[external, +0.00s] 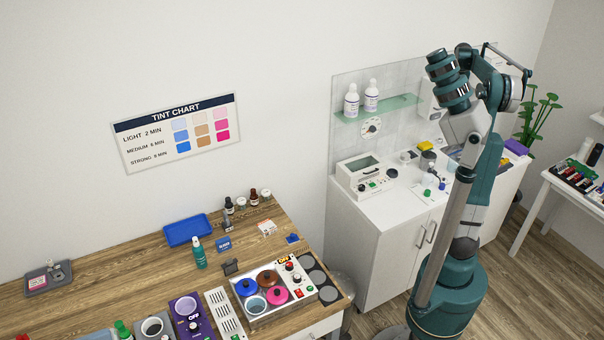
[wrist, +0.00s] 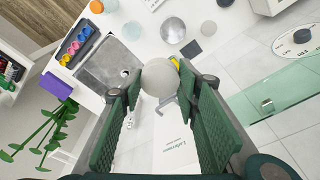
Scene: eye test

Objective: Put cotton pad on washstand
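A pale round pad, which looks like the cotton pad (wrist: 158,76), sits between the fingertips of my gripper (wrist: 159,88) in the wrist view. The green-padded fingers appear closed against its two sides. The washstand (external: 378,245) is the white cabinet at the right in the external view, with a grey square basin (wrist: 104,72) in its top in the wrist view. My gripper is above the washstand, apart from its top as far as I can tell. In the external view my arm hides the gripper and the pad.
A white device (external: 364,181) and several small items stand on the washstand. A glass shelf (external: 388,108) with two bottles (external: 352,101) hangs behind it. A purple box (external: 516,147) and a plant (external: 540,115) are at its far end. A wooden table (external: 130,274) stands left.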

